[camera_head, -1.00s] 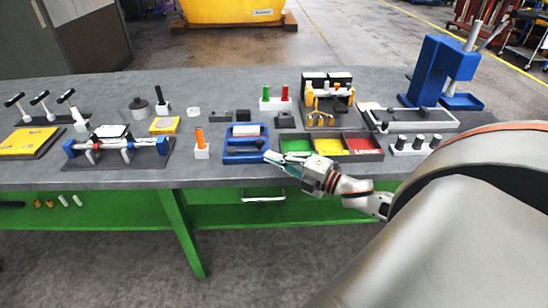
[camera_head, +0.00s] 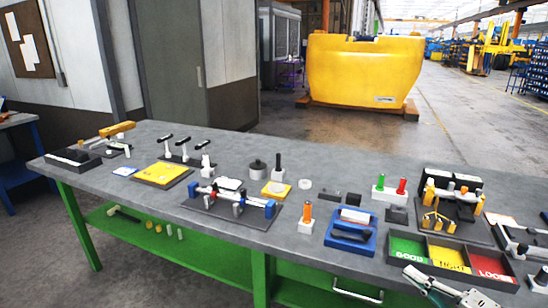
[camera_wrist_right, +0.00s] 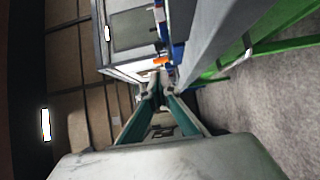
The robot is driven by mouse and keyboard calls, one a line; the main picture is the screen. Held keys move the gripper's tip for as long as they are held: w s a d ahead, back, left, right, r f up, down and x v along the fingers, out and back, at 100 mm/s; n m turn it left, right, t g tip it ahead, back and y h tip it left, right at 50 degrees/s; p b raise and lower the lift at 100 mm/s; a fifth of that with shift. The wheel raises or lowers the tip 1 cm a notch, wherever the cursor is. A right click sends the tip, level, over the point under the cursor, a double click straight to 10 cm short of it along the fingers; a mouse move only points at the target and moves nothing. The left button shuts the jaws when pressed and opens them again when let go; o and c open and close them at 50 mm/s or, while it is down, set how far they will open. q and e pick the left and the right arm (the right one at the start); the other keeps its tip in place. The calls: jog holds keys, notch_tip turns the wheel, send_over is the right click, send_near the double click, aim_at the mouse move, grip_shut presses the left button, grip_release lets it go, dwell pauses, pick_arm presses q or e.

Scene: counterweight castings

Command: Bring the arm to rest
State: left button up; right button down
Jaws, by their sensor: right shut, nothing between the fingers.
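My right gripper (camera_head: 422,277) shows at the lower right of the head view, in front of the three-part tray. In the right wrist view its two teal-sided fingers (camera_wrist_right: 158,92) run forward and meet at the tips, with nothing between them. The gripper is shut and empty. The rest of my right arm is cut off by the picture's lower edge. My left gripper is in neither view.
The grey workbench (camera_head: 140,205) carries a tray marked good, tight and loose (camera_head: 447,257), a blue tray (camera_head: 350,232), a clamp fixture (camera_head: 232,200) and a yellow plate (camera_head: 161,174). A large yellow casting (camera_head: 362,72) stands on the floor behind. Open floor lies to its right.

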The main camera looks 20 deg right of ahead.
jog(key=s+a+f+m+g+h, duration=0.1)
jog(key=s+a+f+m+h, duration=0.1)
jog(key=a+f+m, duration=0.55)
jog(key=s+a+f+m+g+h, duration=0.2)
jog(key=f+m, duration=0.2)
jog(key=f, duration=0.6)
jog(key=s+a+f+m+g, duration=0.1)
jog(key=a+f, duration=0.3)
jog(key=a, duration=0.4)
jog(key=s+a+f+m+g+y, duration=0.1)
jog(key=s+a+f+m+g, duration=0.1)
jog(key=a, duration=0.6)
notch_tip(320, 180, down, 3)
jog(key=shift+s+r+m+y, duration=0.1)
jog(key=shift+s+m+y, duration=0.2)
jog(key=shift+s+m, duration=0.7)
